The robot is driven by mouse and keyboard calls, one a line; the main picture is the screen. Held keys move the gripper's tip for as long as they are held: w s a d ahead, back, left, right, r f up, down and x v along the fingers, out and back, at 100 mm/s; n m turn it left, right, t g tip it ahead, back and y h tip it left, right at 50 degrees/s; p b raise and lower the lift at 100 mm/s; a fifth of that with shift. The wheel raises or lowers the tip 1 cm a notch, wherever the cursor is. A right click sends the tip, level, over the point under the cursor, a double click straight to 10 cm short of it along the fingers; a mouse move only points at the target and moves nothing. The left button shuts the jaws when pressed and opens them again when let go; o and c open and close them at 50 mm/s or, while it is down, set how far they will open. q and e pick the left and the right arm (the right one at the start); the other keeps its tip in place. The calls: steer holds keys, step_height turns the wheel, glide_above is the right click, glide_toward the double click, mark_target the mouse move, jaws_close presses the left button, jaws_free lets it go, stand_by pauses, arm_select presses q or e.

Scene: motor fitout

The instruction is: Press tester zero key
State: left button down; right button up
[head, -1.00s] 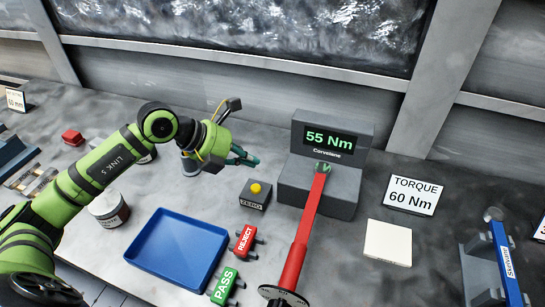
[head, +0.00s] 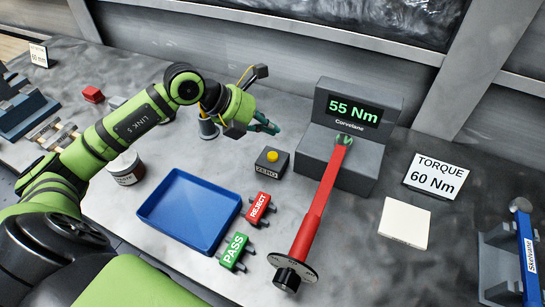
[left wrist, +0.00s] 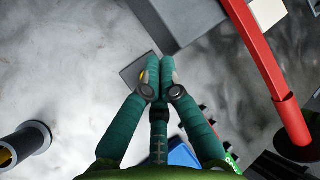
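The tester zero key is a yellow button (head: 272,155) on a small dark box marked ZERO (head: 266,173), left of the torque tester (head: 338,160). The tester's display reads 55 Nm. My left gripper (head: 275,129) appears just above and behind the key in the head view, with its teal fingers together and nothing held. My right gripper is not in view.
A red torque wrench (head: 322,200) rests with its head on the tester. A blue tray (head: 190,245), REJECT block (head: 258,207) and PASS block (head: 234,250) are in front. A white pad (head: 404,223) and TORQUE 60 Nm sign (head: 436,178) stand to the right.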

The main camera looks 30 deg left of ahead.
arm_select(q)
steer(key=b, duration=0.3)
glide_above(269, 155)
step_height(269, 155, down, 5)
steer(key=shift+w+r, duration=0.1)
steer(key=shift+r, duration=0.05)
steer(key=shift+f+b, duration=0.3)
steer(key=shift+f, duration=0.25)
steer(key=shift+f, duration=0.15)
stand_by(0.5)
steer(key=shift+f+b, duration=0.3)
steer(key=shift+b, duration=0.15)
steer(key=shift+f+b, duration=0.5)
stand_by(0.4)
stand_by(0.4)
steer(key=shift+r+p, duration=0.6)
steer(key=shift+r, duration=0.35)
